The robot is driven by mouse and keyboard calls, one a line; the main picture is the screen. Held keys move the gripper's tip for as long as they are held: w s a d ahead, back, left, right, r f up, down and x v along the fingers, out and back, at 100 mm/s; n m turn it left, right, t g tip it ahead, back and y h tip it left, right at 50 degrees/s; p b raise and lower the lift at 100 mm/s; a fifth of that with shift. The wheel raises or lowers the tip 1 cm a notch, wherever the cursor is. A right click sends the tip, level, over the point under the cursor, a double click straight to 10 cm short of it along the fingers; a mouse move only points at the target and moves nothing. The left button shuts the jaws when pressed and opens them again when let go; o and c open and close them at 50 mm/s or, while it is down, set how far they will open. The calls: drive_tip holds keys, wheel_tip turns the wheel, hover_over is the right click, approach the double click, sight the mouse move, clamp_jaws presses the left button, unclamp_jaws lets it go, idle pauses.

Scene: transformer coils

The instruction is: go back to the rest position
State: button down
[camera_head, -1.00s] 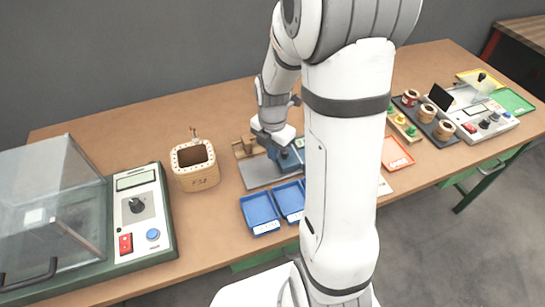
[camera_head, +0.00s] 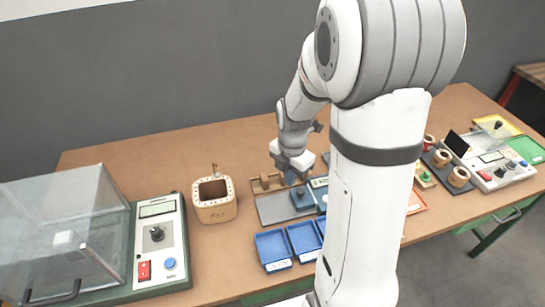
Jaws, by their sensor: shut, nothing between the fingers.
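My gripper (camera_head: 291,174) hangs from my white arm at the middle of the table, just above a blue device on a grey plate. Its fingers are small and partly merge with the blue device behind them. They look shut, with nothing held between them. My arm's large upper links cover the middle right of the view and hide part of the table.
Blue trays (camera_head: 273,248) lie in front. A clear-lidded tester (camera_head: 158,240) fills the left. Several small coils (camera_head: 458,178) stand on a dark holder at right, beside another instrument (camera_head: 497,167).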

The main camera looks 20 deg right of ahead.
drive_tip(key=s+a+r+m+t, duration=0.2)
drive_tip(key=s+a+r+m, duration=0.2)
drive_tip(key=s+r+m, duration=0.9)
drive_tip(key=s+m, duration=0.1)
drive_tip(key=m, duration=1)
drive_tip(key=shift+a+r+t, duration=0.3)
drive_tip(key=shift+a+t, duration=0.1)
